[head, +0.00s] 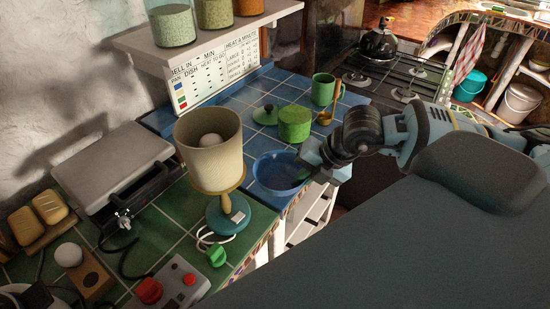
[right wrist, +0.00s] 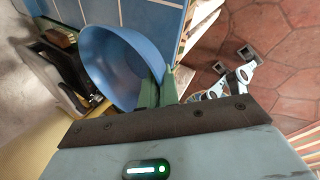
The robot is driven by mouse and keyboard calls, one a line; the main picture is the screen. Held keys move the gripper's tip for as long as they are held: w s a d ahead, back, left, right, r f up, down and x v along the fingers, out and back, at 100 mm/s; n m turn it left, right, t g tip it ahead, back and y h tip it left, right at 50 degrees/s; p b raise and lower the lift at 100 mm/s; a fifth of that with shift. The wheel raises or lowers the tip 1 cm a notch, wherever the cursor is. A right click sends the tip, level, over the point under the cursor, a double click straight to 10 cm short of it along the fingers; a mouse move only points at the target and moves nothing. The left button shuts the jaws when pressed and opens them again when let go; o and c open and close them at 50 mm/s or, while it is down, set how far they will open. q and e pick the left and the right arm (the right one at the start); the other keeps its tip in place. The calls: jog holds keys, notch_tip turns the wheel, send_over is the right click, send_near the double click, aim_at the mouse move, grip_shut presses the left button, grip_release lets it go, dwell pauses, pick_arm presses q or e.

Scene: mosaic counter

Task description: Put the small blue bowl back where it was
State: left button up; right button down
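The small blue bowl (head: 272,175) is at the front edge of the blue-tiled counter (head: 239,101), just right of the lamp. It also shows in the right wrist view (right wrist: 108,66). My right gripper (head: 306,174) is at the bowl's right side. In the right wrist view its two green fingers (right wrist: 159,91) pinch the bowl's rim, one inside and one outside. I cannot tell whether the bowl rests on the tiles or hangs just above them. My left gripper is not in view.
A lamp (head: 210,150) stands close left of the bowl. A green lidded pot (head: 294,124), its round lid (head: 267,114), a green mug (head: 323,89) and a small brass cup (head: 324,118) stand behind. A stove (head: 390,80) is at back right. Blue tiles behind the bowl are partly clear.

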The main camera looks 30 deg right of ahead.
aim_at(281, 157)
jog(key=w, duration=0.4)
jog(key=w+d, duration=0.1)
jog(key=w, duration=0.3)
jog(key=w+d+f, duration=0.1)
jog(key=w, duration=0.3)
jog(key=shift+w+d+f, duration=0.1)
jog(key=shift+w+d, duration=0.15)
jog(key=shift+w, duration=0.05)
jog(key=shift+f, duration=1.75)
jog(key=c, duration=2.1)
grip_release()
jog(key=shift+f, duration=0.1)
jog(key=o, duration=0.5)
jog(key=shift+c, duration=0.2)
jog(key=v, duration=1.2)
jog(key=shift+s, duration=0.15)
